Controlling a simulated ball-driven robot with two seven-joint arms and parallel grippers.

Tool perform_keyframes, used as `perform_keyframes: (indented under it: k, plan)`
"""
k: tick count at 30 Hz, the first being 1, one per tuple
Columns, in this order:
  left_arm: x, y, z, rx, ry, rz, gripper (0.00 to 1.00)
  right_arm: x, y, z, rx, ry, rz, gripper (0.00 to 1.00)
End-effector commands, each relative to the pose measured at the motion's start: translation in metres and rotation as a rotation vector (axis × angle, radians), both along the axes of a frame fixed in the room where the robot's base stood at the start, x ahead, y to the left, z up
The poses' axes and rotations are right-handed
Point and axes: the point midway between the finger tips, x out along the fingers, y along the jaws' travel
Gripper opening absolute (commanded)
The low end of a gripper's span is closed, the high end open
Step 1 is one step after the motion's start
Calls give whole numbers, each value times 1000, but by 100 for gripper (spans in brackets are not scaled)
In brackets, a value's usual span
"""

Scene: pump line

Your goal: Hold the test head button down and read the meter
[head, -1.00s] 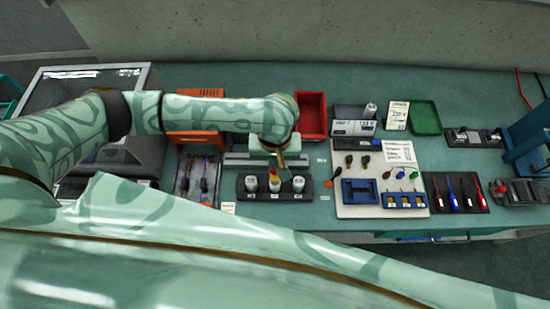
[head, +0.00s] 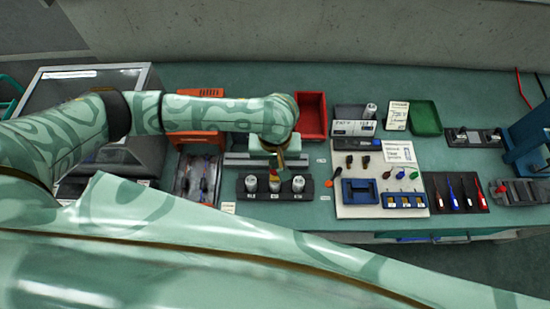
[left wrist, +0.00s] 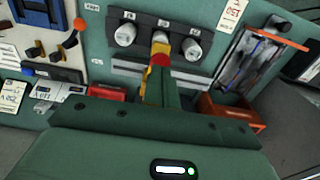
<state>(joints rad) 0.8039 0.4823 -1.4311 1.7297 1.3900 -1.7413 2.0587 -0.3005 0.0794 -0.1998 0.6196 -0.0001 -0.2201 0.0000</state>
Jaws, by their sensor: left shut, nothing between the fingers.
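A dark block (head: 247,194) on the green bench carries three white cylinders. The middle cylinder (head: 274,186) has a yellow and red piece, which I take to be the test head (left wrist: 160,60), standing over it. My left gripper (head: 273,167) is shut and points down onto the red part. In the left wrist view its fingertips (left wrist: 158,72) meet or nearly meet the red; contact is hard to tell. The meter (head: 354,128) is a pale box with two small displays behind the board; their digits are too small to read surely. My right gripper is out of view.
A red bin (head: 312,112) and an orange bin (head: 195,138) stand behind the block. A tray of tools (head: 197,182) lies left of it. A pale board (head: 352,211) with knobs and blue holders lies right. A green tray (head: 426,117) is farther right.

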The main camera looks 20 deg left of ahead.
Motion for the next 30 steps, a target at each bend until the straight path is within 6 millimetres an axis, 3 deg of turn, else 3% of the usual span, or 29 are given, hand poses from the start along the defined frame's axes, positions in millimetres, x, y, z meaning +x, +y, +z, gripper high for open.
perform_keyframes:
  k: [30]
  plan:
    - [0, 0, -18, 0, 1, 0, 0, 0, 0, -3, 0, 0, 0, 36]
